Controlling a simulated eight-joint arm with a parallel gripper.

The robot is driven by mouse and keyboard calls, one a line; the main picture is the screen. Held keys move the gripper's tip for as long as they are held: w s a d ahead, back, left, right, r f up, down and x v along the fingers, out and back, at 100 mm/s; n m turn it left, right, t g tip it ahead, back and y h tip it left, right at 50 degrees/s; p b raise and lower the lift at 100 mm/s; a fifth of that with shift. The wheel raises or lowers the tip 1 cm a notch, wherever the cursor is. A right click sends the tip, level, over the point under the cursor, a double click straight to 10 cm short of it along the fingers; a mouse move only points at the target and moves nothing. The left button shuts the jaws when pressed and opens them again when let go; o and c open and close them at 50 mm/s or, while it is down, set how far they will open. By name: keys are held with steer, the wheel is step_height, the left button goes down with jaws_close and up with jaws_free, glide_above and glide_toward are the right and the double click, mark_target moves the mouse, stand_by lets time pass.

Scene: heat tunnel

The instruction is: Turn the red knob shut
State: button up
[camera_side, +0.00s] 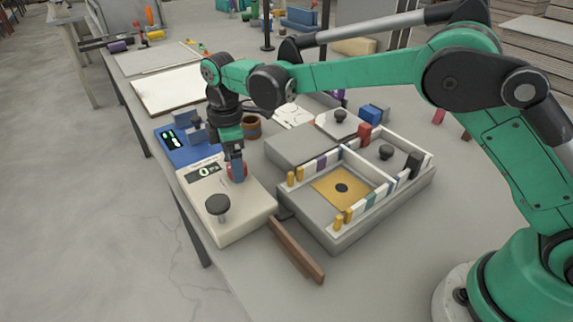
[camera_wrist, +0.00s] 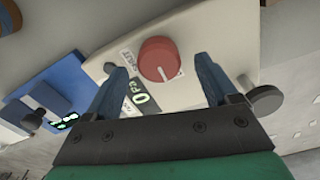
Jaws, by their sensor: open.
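The red knob (camera_wrist: 158,60) is round and sits on a cream control box (camera_wrist: 205,30). Its white pointer line points toward the bottom of the wrist view, while a "SHUT" label (camera_wrist: 129,60) lies to the knob's left. A display (camera_wrist: 139,97) beside it reads 0 Pa. In the side view the red knob (camera_side: 243,170) is partly hidden by my finger. My gripper (camera_wrist: 164,64) is open, with one blue finger on either side of the knob in the wrist view; contact cannot be told. In the side view my gripper (camera_side: 237,174) points down over the box.
A blue device (camera_side: 188,146) with a lit display stands just behind the box. A grey tray (camera_side: 310,212) with several coloured pieces is to the right. A brown bar (camera_side: 296,251) lies in front.

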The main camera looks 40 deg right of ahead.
steer(key=shift+f, duration=0.65)
jaws_close()
steer(key=shift+m, duration=0.4)
steer(key=m, duration=0.8)
steer(key=shift+w+d, duration=0.1)
steer(key=shift+w, duration=0.05)
steer(key=m, duration=0.5)
steer(key=shift+d+m, duration=0.15)
steer(key=shift+m, duration=1.85)
